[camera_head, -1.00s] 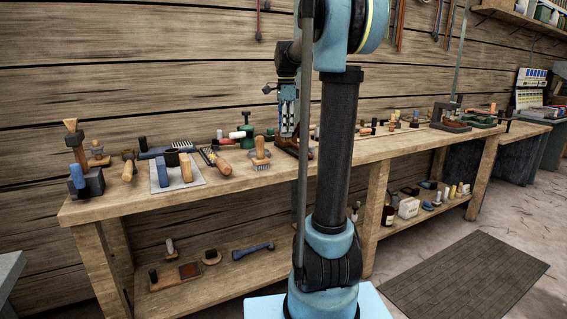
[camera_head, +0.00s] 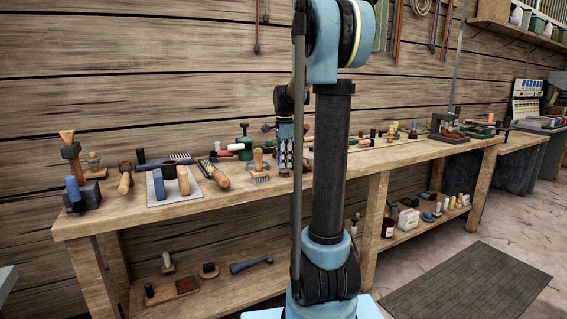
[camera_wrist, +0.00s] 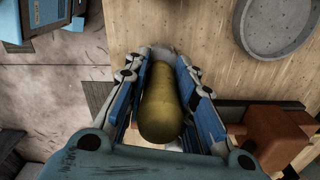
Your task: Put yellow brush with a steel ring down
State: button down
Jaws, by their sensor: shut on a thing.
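My gripper (camera_wrist: 170,75) is shut on the yellow brush (camera_wrist: 160,108) in the wrist view. The brush shows as a dull yellow, rounded handle lying between the two finger pads. A pale grey part shows past its far end between the fingertips; I cannot make out the steel ring clearly. In the head view my gripper (camera_head: 284,162) points down just over the front part of the workbench (camera_head: 235,202), behind my column. The brush is too small to make out there, and I cannot tell whether it touches the bench.
In the wrist view a round grey dish (camera_wrist: 245,32) and a reddish-brown block (camera_wrist: 275,135) lie near the gripper. In the head view a wooden-handled brush (camera_head: 259,160) stands left of the gripper. A grey mat (camera_head: 205,190) with tools lies farther left.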

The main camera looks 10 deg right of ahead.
jog(key=shift+f, duration=0.15)
jog(key=c, duration=1.3)
grip_release()
jog(key=shift+c, duration=0.2)
jog(key=shift+r, duration=0.2)
notch_tip(320, 180, up, 12)
jog(key=shift+f, duration=0.1)
jog(key=s+f+n+t, duration=0.1)
jog(key=s+f+n, duration=0.4)
jog(key=s, duration=0.5)
jog(key=s+f+n, duration=0.4)
jog(key=s+f, duration=0.2)
jog(key=s, duration=0.4)
jog(key=s+f+n+t, duration=0.1)
jog(key=s+f+n, duration=0.7)
jog(key=s+f, duration=0.7)
jog(key=shift+f, duration=0.9)
